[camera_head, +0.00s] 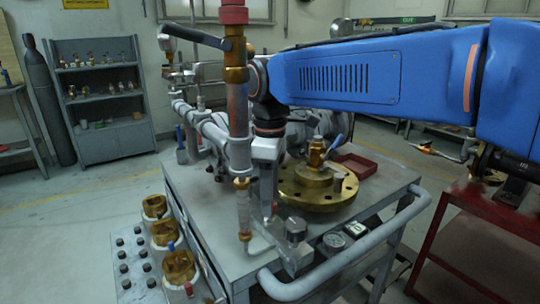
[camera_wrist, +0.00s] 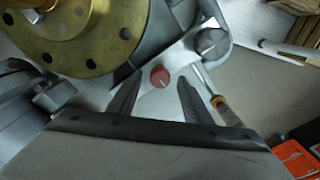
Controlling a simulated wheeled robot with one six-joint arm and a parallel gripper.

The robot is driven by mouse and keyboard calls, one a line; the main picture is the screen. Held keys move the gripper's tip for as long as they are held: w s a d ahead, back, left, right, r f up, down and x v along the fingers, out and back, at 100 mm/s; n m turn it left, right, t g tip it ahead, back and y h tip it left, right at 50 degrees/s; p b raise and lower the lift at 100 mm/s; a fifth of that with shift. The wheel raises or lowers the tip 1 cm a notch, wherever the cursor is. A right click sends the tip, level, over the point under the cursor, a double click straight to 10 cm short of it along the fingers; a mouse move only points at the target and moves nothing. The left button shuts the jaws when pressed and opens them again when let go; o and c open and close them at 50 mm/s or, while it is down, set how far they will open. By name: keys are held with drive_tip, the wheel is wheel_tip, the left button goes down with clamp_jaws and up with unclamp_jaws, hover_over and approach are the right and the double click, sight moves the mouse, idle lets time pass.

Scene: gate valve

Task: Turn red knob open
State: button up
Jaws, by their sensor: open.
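The red knob (camera_wrist: 159,76) is small and round and sits on a pale grey metal part in the wrist view. My gripper (camera_wrist: 160,88) is open in that view, with one dark finger on each side of the knob's lower edge. Gaps show between the fingers and the knob, and nothing is held. How far the knob lies beyond the fingertips is hard to tell. In the head view, my gripper is partly hidden behind the upright pipe, and I cannot pick out this knob there.
A large brass flange (camera_head: 318,186) lies on the grey cart (camera_head: 385,178), close to my gripper. An upright pipe with a red top (camera_head: 233,14) stands in front of my wrist. The cart has a curved grey rail (camera_head: 345,262). A red cart (camera_head: 470,245) stands at right.

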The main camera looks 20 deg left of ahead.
wheel_tip(320, 180, up, 16)
idle(0.5)
